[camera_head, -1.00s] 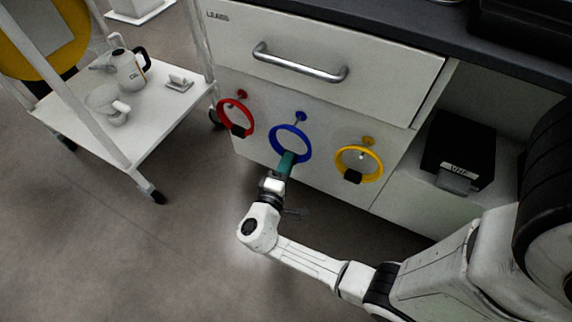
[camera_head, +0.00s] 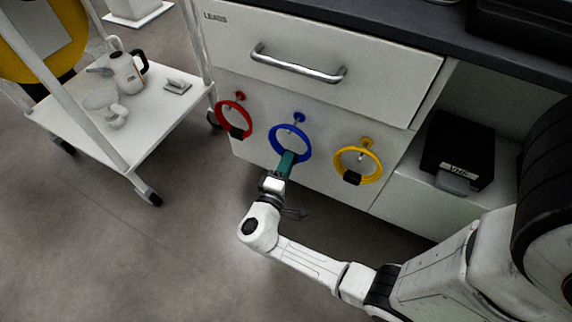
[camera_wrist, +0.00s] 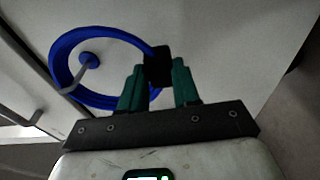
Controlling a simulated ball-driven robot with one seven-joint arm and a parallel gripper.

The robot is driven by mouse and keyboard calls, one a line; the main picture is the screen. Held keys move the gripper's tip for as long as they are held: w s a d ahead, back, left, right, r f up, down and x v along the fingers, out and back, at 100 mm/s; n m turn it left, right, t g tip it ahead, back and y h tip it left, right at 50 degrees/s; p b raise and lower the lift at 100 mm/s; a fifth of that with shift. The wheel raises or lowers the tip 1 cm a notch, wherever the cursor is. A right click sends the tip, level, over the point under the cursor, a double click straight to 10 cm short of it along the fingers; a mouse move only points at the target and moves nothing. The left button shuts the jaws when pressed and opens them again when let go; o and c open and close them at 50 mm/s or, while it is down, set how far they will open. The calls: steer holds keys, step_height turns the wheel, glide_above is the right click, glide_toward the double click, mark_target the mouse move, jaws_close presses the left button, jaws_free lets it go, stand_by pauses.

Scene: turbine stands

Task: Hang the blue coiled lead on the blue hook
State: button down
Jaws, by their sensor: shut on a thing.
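The blue coiled lead (camera_head: 310,145) is a ring with a black block on it, held upright against the white cabinet front. The blue hook (camera_head: 299,118) is at the ring's top in the head view. In the wrist view the blue hook (camera_wrist: 88,60) shows through the opening of the blue lead (camera_wrist: 58,56), its stem crossing the ring's left side. I cannot tell whether the ring's weight rests on the hook. My gripper (camera_head: 287,160), with green fingers, is shut on the lead's black block (camera_wrist: 158,66). The block is largely hidden in the head view.
A red ring (camera_head: 220,120) hangs to the left and a yellow ring (camera_head: 340,165) to the right, close beside the blue one. A drawer handle (camera_head: 298,68) juts out above. A white trolley (camera_head: 150,125) stands at left. Open floor lies below.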

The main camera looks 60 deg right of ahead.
steer(key=shift+d, duration=0.15)
steer(key=c, duration=0.6)
jaws_free()
steer(key=shift+s+a, duration=0.15)
steer(key=shift+a, duration=1)
steer(key=shift+s+a, duration=0.2)
steer(key=shift+a, duration=1)
steer(key=shift+s+a, duration=0.15)
steer(key=shift+a, duration=1)
